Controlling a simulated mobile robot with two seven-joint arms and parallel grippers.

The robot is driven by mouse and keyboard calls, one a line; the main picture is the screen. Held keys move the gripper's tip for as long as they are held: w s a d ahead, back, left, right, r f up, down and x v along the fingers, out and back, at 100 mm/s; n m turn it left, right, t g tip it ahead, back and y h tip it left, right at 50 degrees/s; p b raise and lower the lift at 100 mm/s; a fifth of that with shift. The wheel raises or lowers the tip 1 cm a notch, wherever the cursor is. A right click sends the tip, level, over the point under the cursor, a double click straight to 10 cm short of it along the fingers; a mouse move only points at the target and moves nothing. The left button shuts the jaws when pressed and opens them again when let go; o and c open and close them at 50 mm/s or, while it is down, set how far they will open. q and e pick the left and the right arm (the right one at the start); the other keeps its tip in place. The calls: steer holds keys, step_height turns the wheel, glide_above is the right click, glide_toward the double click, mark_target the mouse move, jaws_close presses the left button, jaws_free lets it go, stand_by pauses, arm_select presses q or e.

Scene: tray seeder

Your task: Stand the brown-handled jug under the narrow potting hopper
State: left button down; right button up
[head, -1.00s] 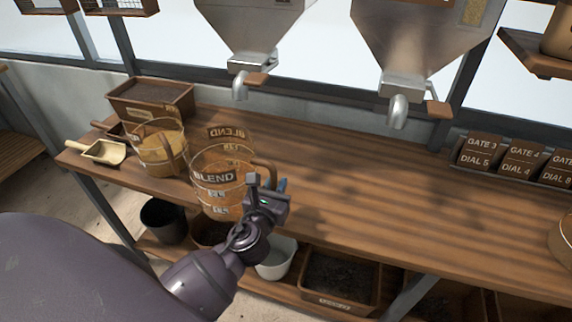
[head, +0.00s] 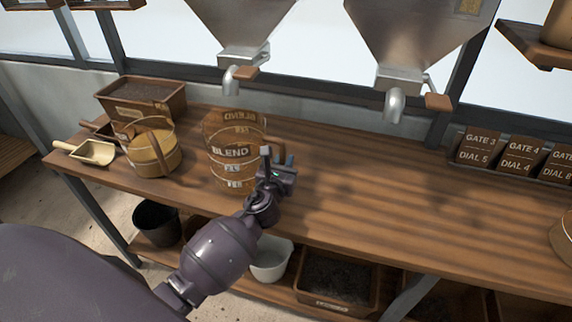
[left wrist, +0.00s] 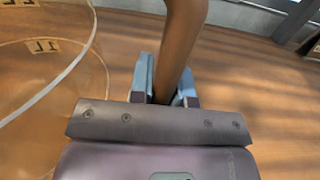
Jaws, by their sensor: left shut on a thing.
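The clear jug marked BLEND (head: 230,152), with a brown handle (head: 276,150), stands upright at the middle left of the bench; I cannot tell whether its base touches the wood. My left gripper (head: 278,165) is shut on its handle, which also shows between the fingers in the left wrist view (left wrist: 176,50). The left hopper (head: 240,20) looks the narrower of two; its spout (head: 230,80) hangs above and behind the jug in the picture. The wider-looking right hopper (head: 420,35) has its own spout (head: 394,105). My right gripper is not in view.
A second jug (head: 165,157), a scoop (head: 90,152) and a soil box (head: 165,105) stand at the bench's left end. Gate and dial cards (head: 478,148) stand at the right. The bench (head: 370,190) between is clear. Bins sit on the lower shelf.

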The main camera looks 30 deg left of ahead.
arm_select(q)
steer(key=shift+f, duration=0.35)
steer(key=c, duration=1.1)
jaws_free()
steer(key=shift+o, duration=0.2)
steer(key=shift+r, duration=0.15)
steer(key=v, duration=1.2)
